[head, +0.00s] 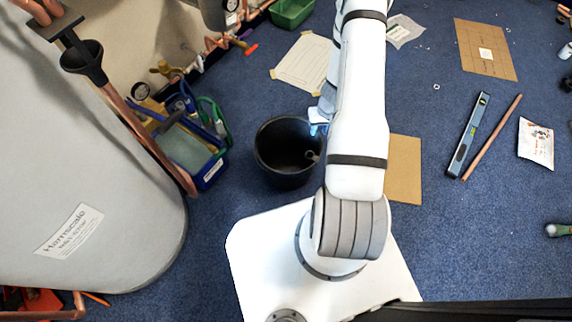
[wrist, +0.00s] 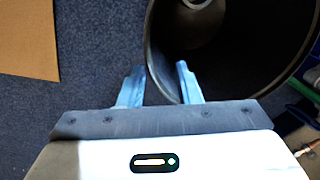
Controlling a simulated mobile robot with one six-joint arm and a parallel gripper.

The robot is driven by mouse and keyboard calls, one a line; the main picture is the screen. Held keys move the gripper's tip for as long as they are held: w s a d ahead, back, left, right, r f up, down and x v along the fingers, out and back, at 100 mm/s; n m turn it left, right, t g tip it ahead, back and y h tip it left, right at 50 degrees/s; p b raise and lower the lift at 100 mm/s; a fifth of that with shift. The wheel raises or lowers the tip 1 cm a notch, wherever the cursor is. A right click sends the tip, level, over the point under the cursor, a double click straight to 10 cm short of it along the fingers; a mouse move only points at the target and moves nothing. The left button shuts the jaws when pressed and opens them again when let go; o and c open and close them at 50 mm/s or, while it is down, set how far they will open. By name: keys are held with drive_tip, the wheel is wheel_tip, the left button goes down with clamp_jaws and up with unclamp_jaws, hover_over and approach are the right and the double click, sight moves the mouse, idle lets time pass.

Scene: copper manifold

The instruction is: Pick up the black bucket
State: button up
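The black bucket (head: 280,155) stands upright on the blue carpet, left of my arm in the head view. It holds a small roundish item, seen in part. In the wrist view the bucket (wrist: 235,60) fills the upper right. My gripper (wrist: 160,85) is open, with its two blue fingers apart. The left finger is outside the bucket, and the right finger appears inside its rim, with the near wall between them. I cannot tell whether either finger touches it. In the head view my gripper (head: 318,122) is at the bucket's right rim, partly hidden by my arm.
A blue tool caddy (head: 208,170) stands close left of the bucket, beside a large grey cylinder (head: 90,200). A cardboard sheet (head: 404,170) lies right of my arm. A level (head: 467,135) and a copper pipe (head: 492,138) lie farther right, with open carpet around.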

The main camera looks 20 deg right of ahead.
sight(317, 145)
drive_tip(key=f+b, duration=0.1)
drive_tip(key=f, duration=0.2)
drive_tip(key=f+b, duration=0.2)
drive_tip(key=f, duration=0.2)
drive_tip(key=f+b, duration=0.1)
drive_tip(key=f, duration=0.2)
drive_tip(key=shift+s+a+f+b, duration=0.15)
drive_tip(key=shift+s+f+b, duration=0.1)
drive_tip(key=shift+s+b, duration=0.1)
drive_tip(key=shift+c, duration=0.5)
drive_tip(key=shift+r, duration=0.1)
clamp_jaws()
idle(0.3)
